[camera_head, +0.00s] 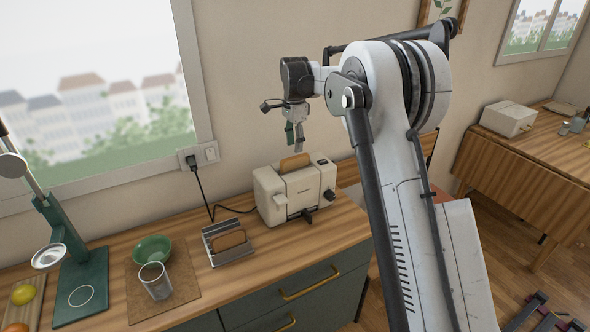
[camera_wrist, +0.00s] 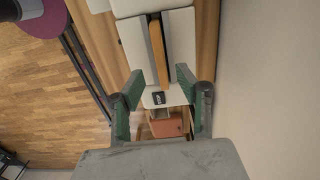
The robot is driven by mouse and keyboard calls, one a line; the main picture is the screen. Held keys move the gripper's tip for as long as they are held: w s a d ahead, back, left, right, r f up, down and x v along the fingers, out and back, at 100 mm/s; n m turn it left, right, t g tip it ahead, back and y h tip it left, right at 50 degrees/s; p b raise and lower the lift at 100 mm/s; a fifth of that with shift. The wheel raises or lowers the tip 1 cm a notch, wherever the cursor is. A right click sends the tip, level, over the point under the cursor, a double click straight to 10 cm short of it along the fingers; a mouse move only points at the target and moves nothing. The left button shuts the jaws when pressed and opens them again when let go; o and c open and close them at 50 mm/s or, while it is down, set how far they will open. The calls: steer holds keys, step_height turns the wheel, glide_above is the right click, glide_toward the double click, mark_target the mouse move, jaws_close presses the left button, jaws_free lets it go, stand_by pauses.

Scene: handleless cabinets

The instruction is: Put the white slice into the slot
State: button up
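The cream toaster (camera_head: 294,193) stands on the wooden counter, with one tan-brown slice (camera_head: 294,163) sticking up from its top slot. In the wrist view the toaster (camera_wrist: 133,42) shows the same slice (camera_wrist: 158,45) upright in a narrow slot. A brown slice (camera_head: 228,240) rests in the metal rack (camera_head: 231,252) left of the toaster. Neither slice looks clearly white. My gripper (camera_head: 295,148) hangs above the toaster, pointing down. In the wrist view its green fingers (camera_wrist: 160,88) are apart with nothing held between them, short of the slice.
The toaster's cord runs to a wall outlet (camera_head: 190,161). A green bowl (camera_head: 152,249) and a glass (camera_head: 155,282) stand on a brown mat at the left. A green juicer stand (camera_head: 84,283) is farther left. The wall and window are close behind the counter.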

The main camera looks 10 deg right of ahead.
mark_target(295, 160)
steer(key=shift+d+f+p, duration=0.1)
steer(key=shift+f+p, duration=0.4)
steer(key=shift+f, duration=3)
jaws_close()
